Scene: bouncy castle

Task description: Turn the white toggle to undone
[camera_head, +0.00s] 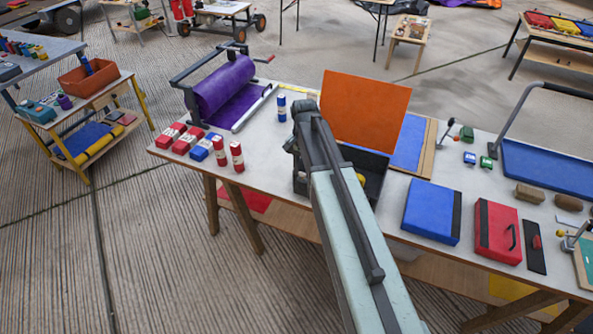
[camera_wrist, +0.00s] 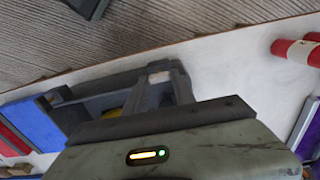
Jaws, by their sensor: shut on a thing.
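The white toggle (camera_wrist: 160,77) shows as a small pale piece between the fingertips of my gripper (camera_wrist: 162,72) in the wrist view. My gripper is shut on it. The toggle is at the edge of a dark grey box (camera_wrist: 100,88); its exact angle is hard to tell. In the head view the dark box (camera_head: 374,166) stands open on the table, with its orange lid (camera_head: 365,112) raised. My arm crosses in front of the box there, hiding the toggle and fingertips.
Red rolls (camera_head: 236,156) and a purple roller (camera_head: 225,85) are on the table (camera_head: 262,157) left of the box. A blue case (camera_head: 432,212) and a red case (camera_head: 497,232) lie to the right. A small blue bottle (camera_head: 282,107) stands behind my wrist.

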